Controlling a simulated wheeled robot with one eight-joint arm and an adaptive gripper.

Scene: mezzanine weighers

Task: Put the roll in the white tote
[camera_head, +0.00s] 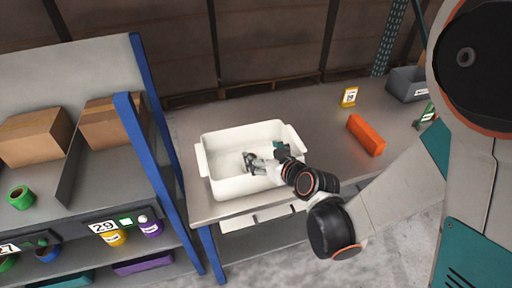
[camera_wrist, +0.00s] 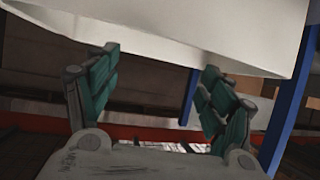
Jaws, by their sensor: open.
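The white tote (camera_head: 215,183) stands on the grey table, open at the top. My gripper (camera_head: 250,163) reaches over it from the right, with its fingertips over or inside the tote; the exact height is hard to tell. In the wrist view my gripper (camera_wrist: 160,62) has its teal fingers spread apart, with nothing seen between them. A large white surface (camera_wrist: 180,30), apparently the tote, fills the top of that view. A green ring-shaped roll (camera_head: 20,197) lies on the left shelf, far from my gripper. No roll is clearly seen in the tote.
A rack with blue posts (camera_head: 150,140) and cardboard boxes (camera_head: 33,137) stands close on the left.

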